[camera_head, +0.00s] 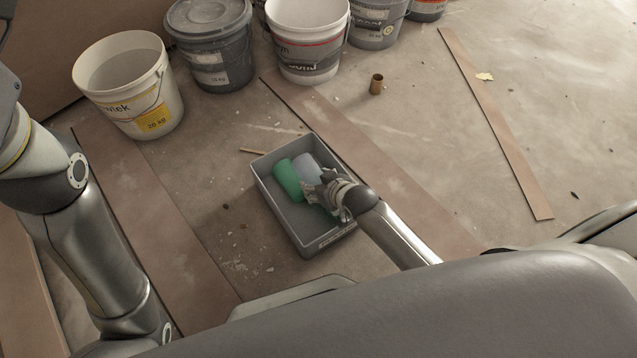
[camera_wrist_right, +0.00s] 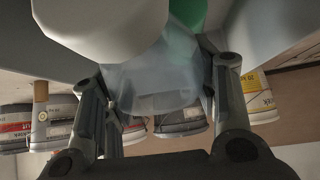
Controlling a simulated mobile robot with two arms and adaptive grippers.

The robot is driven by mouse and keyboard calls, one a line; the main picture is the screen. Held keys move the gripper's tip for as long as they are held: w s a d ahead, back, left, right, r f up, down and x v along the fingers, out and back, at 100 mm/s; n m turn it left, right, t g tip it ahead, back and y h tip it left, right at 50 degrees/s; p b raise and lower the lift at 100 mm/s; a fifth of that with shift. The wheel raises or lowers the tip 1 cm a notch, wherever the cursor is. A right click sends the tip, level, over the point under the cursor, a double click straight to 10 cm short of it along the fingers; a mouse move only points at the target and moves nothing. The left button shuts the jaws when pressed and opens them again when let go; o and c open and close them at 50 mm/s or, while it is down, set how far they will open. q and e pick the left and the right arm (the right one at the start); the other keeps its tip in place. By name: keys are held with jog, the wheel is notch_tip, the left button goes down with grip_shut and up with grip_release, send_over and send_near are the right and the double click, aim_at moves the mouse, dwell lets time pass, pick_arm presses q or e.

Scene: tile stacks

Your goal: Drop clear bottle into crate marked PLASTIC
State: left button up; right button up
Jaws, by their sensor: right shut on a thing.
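The grey crate (camera_head: 262,190) stands on the floor in the middle of the head view; a label on its near wall is too small to read. My right gripper (camera_head: 322,193) is over the crate's right part, shut on the clear bottle (camera_head: 307,167). In the right wrist view the see-through clear bottle (camera_wrist_right: 150,85) shows between the two fingers. A green bottle (camera_head: 287,180) lies in the crate left of it. Whether the clear bottle touches the crate floor I cannot tell. My left gripper is out of view; only my left arm shows.
Several buckets stand at the back, among them a white one (camera_head: 128,88) and a dark lidded one (camera_head: 210,50). A small brown cylinder (camera_head: 376,84) stands on the floor behind the crate. Flat boards (camera_head: 497,125) lie on the floor. A pale rounded thing (camera_wrist_right: 105,22) fills the wrist view's top.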

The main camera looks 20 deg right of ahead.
jog(key=o, duration=1)
jog(key=shift+c, duration=0.2)
jog(key=v, duration=1.2)
